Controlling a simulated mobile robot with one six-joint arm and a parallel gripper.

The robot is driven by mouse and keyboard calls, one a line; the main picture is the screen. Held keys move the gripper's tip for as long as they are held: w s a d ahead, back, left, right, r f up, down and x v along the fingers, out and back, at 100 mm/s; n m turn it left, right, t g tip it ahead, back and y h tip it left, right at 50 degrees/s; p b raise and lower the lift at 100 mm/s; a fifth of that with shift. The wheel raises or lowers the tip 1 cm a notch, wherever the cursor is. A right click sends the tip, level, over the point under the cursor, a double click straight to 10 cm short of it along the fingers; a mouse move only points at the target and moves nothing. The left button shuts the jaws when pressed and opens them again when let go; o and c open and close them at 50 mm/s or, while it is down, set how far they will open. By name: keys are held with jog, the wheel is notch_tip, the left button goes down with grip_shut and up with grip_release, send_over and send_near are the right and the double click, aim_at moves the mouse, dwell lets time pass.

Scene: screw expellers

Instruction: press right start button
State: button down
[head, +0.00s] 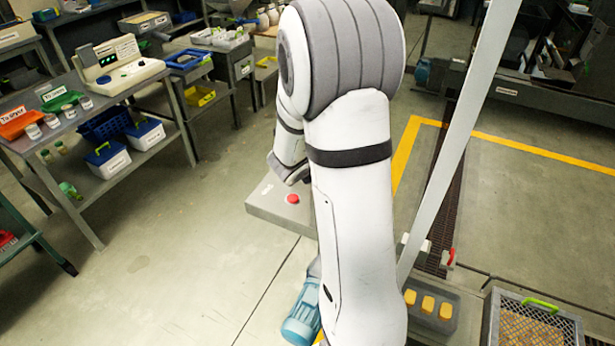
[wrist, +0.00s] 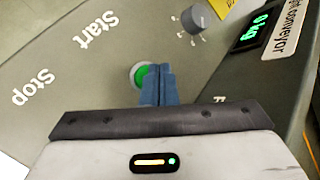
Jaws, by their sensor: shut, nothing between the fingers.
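In the wrist view, a round green button (wrist: 139,76) with a pale rim sits on a grey control panel (wrist: 110,62) beside the printed word "Start". The word "Stop" is printed further left, with no button seen by it. My gripper (wrist: 158,68) is shut and empty. Its blue fingertips overlap the right part of the green button in the picture; I cannot tell whether they touch it. In the head view, a grey box (head: 272,211) with a red button (head: 292,198) shows left of my arm.
In the wrist view, a grey knob (wrist: 196,20) and a lit display (wrist: 260,25) reading "0 kg" are near the fingers, by a partly cut "conveyor" label. In the head view, a blue motor (head: 302,318) and a crate (head: 530,325) stand low; open floor lies left.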

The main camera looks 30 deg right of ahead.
jog(key=shift+f, duration=0.15)
dwell(0.6)
jog(key=shift+f+b, duration=0.3)
jog(key=shift+b, duration=0.3)
jog(key=shift+f+b, duration=0.45)
jog(key=shift+b, duration=0.05)
dwell(0.4)
dwell(0.3)
jog(key=shift+r+p, duration=0.7)
jog(key=shift+r, duration=0.15)
notch_tip(320, 180, up, 5)
jog(key=p, duration=0.4)
jog(key=shift+r, duration=0.1)
dwell(0.5)
